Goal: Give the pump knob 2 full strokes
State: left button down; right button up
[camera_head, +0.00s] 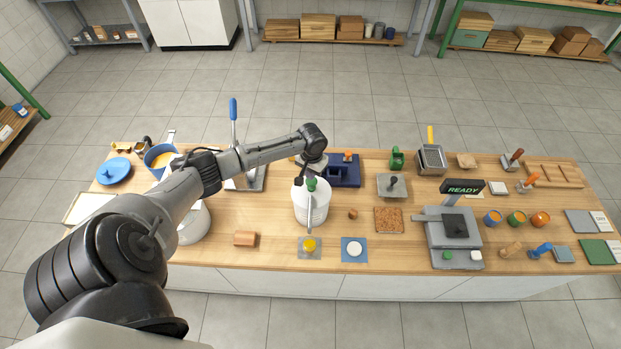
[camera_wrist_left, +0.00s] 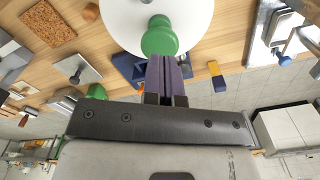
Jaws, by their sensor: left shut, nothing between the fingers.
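The pump is a white jug-like container (camera_head: 311,208) with a green knob (camera_head: 312,184) on top and a spout toward the front edge. It stands on the wooden table near the middle. My left gripper (camera_head: 301,180) is right at the knob, with its arm reaching over from the left. In the left wrist view the shut, empty fingers (camera_wrist_left: 165,62) point at the green knob (camera_wrist_left: 159,38), over the round white top (camera_wrist_left: 190,15). The fingertips overlap the knob's edge; I cannot tell if they touch. My right gripper is not in view.
A yellow-topped jar (camera_head: 309,246) stands below the spout on a grey mat. A navy holder (camera_head: 345,172) is behind the pump to the right, a lever press (camera_head: 235,130) behind to the left. A scale reading READY (camera_head: 462,188) stands right.

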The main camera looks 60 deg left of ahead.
pick_arm(q)
jog(key=shift+f, duration=0.15)
dwell(0.4)
jog(key=shift+f, duration=0.3)
jog(key=shift+f+b, duration=0.85)
jog(key=shift+f, duration=0.8)
jog(key=shift+f+p, duration=0.1)
jog(key=shift+p, duration=0.25)
jog(key=shift+r+p, duration=0.5)
jog(key=shift+p, duration=0.05)
jog(key=shift+r+p, duration=1.7)
jog(key=shift+p, duration=0.3)
